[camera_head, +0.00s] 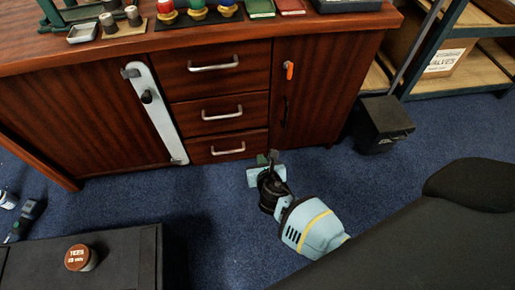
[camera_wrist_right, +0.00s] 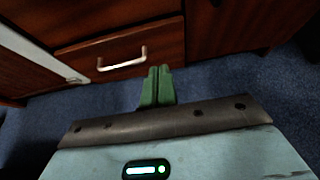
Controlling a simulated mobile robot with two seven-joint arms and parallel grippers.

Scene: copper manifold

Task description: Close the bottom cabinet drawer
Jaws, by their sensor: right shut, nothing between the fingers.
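The wooden cabinet has a stack of three drawers. The bottom drawer (camera_head: 205,151) has a silver bar handle (camera_head: 228,150) and its front looks about flush with the cabinet face; a small gap cannot be ruled out. In the right wrist view the bottom drawer (camera_wrist_right: 85,52) and its handle (camera_wrist_right: 122,61) are at upper left. My right gripper (camera_head: 272,157) is low over the floor by the drawer's lower right corner. Its green fingers (camera_wrist_right: 158,84) are shut together and empty, to the right of the handle; contact with the drawer cannot be told. My left gripper is not in view.
The middle drawer (camera_head: 190,117) and top drawer (camera_head: 180,85) look shut. A right cabinet door (camera_head: 325,95) has an orange-tagged key. A black bin (camera_head: 382,124) stands at right, beside shelving. A dark box (camera_head: 120,255) with a round container (camera_head: 80,258) is at lower left. Blue carpet lies between.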

